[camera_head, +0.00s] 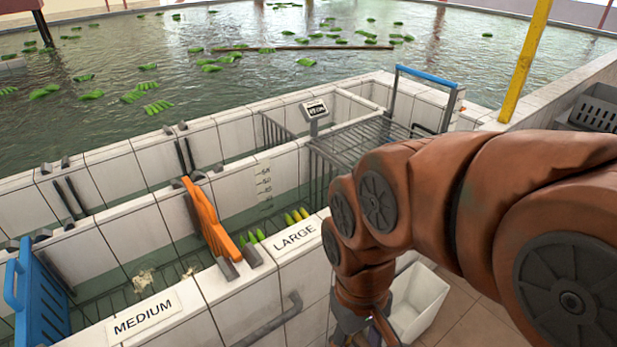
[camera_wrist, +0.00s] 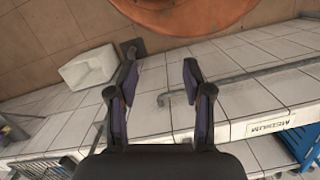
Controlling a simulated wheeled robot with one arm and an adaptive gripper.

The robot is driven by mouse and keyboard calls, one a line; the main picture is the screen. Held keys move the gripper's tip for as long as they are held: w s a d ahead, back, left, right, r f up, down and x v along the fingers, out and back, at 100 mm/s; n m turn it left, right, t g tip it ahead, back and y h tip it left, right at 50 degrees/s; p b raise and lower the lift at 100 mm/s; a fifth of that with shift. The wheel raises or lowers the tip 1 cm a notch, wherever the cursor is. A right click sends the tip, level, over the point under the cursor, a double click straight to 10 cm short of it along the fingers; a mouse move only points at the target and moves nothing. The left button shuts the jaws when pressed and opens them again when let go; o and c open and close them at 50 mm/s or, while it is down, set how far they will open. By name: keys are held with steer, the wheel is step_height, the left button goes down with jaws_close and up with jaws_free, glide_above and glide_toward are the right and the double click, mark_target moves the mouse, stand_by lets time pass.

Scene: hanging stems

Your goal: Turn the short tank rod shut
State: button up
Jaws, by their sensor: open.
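A grey rod (camera_head: 275,324) with a bent upper end (camera_head: 296,296) runs along the tiled front wall of the tank, below the LARGE sign (camera_head: 296,236). It also shows in the wrist view (camera_wrist: 236,79), with its bent end between my fingers in the picture. My gripper (camera_wrist: 160,68) is open and empty, with its right finger crossing in front of the rod. I cannot tell the gap in depth. In the head view my gripper is at the lower edge, mostly cut off and hidden by my arm. I cannot tell whether this is the short rod.
A white bin (camera_head: 418,301) stands on the tiled floor in front of the tank. Orange (camera_head: 207,222) and blue (camera_head: 40,290) dividers stand in the tank slots. A wire basket (camera_head: 350,140) sits by a small scale display (camera_head: 315,109). The MEDIUM sign (camera_head: 144,316) is at lower left.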

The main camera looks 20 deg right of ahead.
steer(key=w+d+r+n+t+y+b, duration=0.1)
steer(key=w+d+r+n+b, duration=0.1)
steer(key=w, duration=1)
steer(key=w+d+r+n+t+y+b, duration=0.1)
steer(key=w+r+t+y+b, duration=0.15)
steer(key=w, duration=0.95)
steer(key=w+d+f+t+b, duration=0.1)
steer(key=w+d, duration=0.5)
steer(key=d, duration=0.5)
steer(key=w+d+f+t+b, duration=0.1)
steer(key=w+d, duration=0.5)
steer(key=d, duration=0.6)
steer(key=shift+m, duration=0.3)
steer(key=shift+p+x, duration=1.1)
steer(key=shift+x, duration=2.95)
steer(key=shift+w, duration=0.2)
steer(key=shift+c, duration=0.5)
steer(key=shift+r, duration=0.1)
jaws_close()
